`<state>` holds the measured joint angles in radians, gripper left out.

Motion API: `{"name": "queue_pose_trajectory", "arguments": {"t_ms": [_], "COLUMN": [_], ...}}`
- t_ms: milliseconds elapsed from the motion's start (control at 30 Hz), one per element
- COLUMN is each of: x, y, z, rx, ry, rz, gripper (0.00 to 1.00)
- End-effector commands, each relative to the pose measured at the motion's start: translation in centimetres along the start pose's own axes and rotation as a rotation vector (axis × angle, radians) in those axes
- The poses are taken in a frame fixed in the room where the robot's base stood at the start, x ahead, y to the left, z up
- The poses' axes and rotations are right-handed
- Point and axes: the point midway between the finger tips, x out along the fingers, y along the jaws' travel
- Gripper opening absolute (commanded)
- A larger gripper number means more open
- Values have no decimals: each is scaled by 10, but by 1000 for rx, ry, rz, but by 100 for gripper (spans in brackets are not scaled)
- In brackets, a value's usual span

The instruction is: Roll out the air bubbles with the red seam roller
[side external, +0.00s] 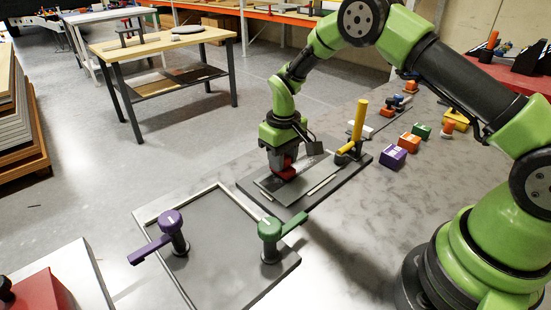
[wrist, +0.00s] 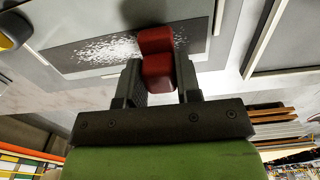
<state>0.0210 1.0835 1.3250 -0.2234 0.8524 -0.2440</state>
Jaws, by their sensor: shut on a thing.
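The red seam roller (wrist: 156,58) is between the two fingers of my gripper (wrist: 157,75) in the wrist view. My gripper (side external: 285,163) is shut on it and points down at the near-left part of the work board in the side view, where the roller (side external: 285,174) shows only as a small red piece. The dark panel (wrist: 75,55) carries a white speckled patch (wrist: 110,49), which looks like the bubbled area. The roller overlaps this patch in the wrist view. I cannot tell if it touches the panel (side external: 272,187).
A yellow upright handle (side external: 359,120) stands at the board's far end. A grey framed panel (side external: 215,235) with a purple clamp (side external: 173,229) and green clamp (side external: 272,236) lies nearer. Coloured blocks, including a purple one (side external: 393,156), sit to the right.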

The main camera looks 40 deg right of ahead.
Motion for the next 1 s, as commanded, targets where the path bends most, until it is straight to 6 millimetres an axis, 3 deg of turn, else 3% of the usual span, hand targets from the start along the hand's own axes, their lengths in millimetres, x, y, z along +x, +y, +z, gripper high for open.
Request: {"name": "queue_pose_trajectory", "arguments": {"t_ms": [1000], "x": [0], "y": [93], "z": [0], "rx": [2], "ry": [-2], "rz": [0], "gripper": [10]}}
